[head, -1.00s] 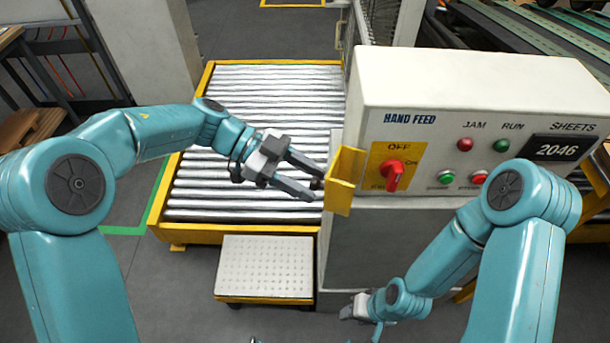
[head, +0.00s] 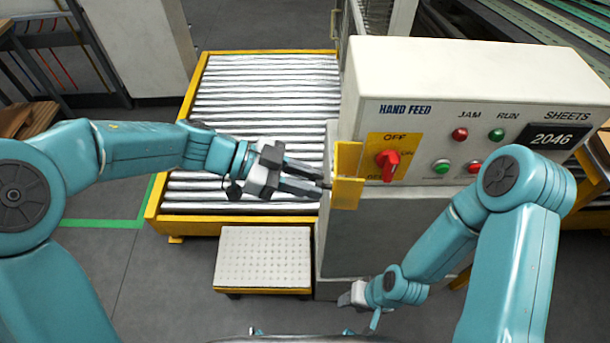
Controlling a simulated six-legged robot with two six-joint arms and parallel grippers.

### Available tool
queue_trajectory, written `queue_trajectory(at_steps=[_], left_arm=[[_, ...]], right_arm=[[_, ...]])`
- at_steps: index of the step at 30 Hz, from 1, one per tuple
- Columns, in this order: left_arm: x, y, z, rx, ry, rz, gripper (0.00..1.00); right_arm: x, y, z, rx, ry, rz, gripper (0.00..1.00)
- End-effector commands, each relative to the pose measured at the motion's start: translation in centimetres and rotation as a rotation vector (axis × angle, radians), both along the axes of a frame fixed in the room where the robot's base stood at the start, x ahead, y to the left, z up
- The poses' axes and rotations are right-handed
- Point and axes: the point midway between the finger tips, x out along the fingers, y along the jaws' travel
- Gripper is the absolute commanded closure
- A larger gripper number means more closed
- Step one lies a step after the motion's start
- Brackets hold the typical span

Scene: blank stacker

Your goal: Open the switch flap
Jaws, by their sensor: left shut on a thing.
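The yellow switch flap (head: 347,193) stands swung out at the left of the yellow switch plate (head: 393,141), on the front of the white HAND FEED box.
The white control box (head: 440,75) also carries lamps, push buttons and a counter (head: 553,137) reading 2046. A roller conveyor (head: 262,105) with a yellow frame lies behind my left arm. A low white dotted platform (head: 263,255) stands in front of it.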

Motion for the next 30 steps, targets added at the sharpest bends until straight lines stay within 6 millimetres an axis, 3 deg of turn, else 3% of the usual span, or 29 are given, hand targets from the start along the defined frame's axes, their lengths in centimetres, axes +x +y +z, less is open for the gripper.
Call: queue_trajectory(at_steps=[3, 4, 6, 20, 26, 30], left_arm=[[0.1, 0.0, -0.1, 0.003, -0.002, 0.001, 1.0], [0.1, 0.0, -0.1, 0.003, -0.002, 0.001, 0.64], [0.1, 0.0, -0.1, 0.003, -0.002, 0.001, 0.5], [0.1, 0.3, 0.1, 0.001, -0.002, 0.0, 0.5], [0.6, 3.3, 1.2, 0.0, -0.006, 0.005, 0.5], [1.0, 6.8, 2.7, 0.001, -0.005, 0.007, 0.5]], right_arm=[[0.0, 0.0, 0.0, 0.0, 0.0, 0.0, 0.57], [0.0, 0.0, 0.0, 0.0, 0.0, 0.0, 0.57], [0.0, 0.0, 0.0, 0.0, 0.0, 0.0, 0.57], [0.0, 0.0, 0.0, 0.0, 0.0, 0.0, 0.57], [0.0, 0.0, -0.3, 0.0, 0.0, 0.0, 0.57], [0.0, 0.0, -0.6, 0.0, 0.0, 0.0, 0.57]])
